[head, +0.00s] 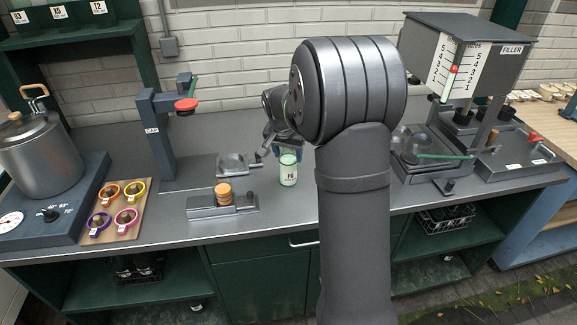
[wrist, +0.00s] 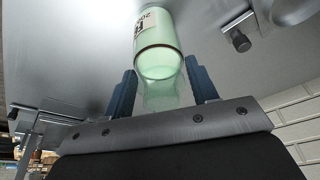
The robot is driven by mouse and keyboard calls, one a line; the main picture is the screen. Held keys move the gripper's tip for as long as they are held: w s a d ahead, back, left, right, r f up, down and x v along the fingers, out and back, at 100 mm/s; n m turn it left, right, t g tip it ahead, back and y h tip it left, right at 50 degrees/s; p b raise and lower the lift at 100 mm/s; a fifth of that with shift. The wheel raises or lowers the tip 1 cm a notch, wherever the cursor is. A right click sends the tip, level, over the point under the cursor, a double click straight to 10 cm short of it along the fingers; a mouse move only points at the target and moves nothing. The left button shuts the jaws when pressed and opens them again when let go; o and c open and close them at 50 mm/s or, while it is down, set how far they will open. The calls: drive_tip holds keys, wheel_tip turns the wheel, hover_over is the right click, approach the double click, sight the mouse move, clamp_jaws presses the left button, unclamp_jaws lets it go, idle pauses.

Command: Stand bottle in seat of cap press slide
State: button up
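A pale green bottle (head: 288,172) with a white label stands upright on the grey counter, right of the cap press (head: 160,140). The press has a tall dark post and a red disc. Its slide seat (head: 233,164) is a round metal holder near the counter's middle and looks empty. My gripper (head: 290,152) is at the bottle's upper part, partly hidden by my arm. In the wrist view the bottle (wrist: 158,40) lies between the lines of the two blue fingers, with gaps on both sides. My gripper (wrist: 163,88) is open.
A small block with stacked orange-brown caps (head: 223,193) sits in front of the seat. Colourful cups (head: 127,216) and a steel pot (head: 40,155) are at left. The filler (head: 465,60) stands at right. Counter around the bottle is clear.

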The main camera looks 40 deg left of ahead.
drive_tip(key=shift+r, duration=1.55)
drive_tip(key=s+a+n, duration=0.2)
drive_tip(key=a, duration=0.7)
drive_tip(key=s+a+r+n+y, duration=0.1)
drive_tip(key=s+a+n, duration=0.2)
drive_tip(key=a, duration=0.7)
drive_tip(key=shift+a+r+g, duration=0.2)
drive_tip(key=shift+r+g, duration=0.1)
drive_tip(key=shift+f, duration=0.6)
drive_tip(key=shift+f, duration=0.15)
drive_tip(key=shift+f, duration=0.3)
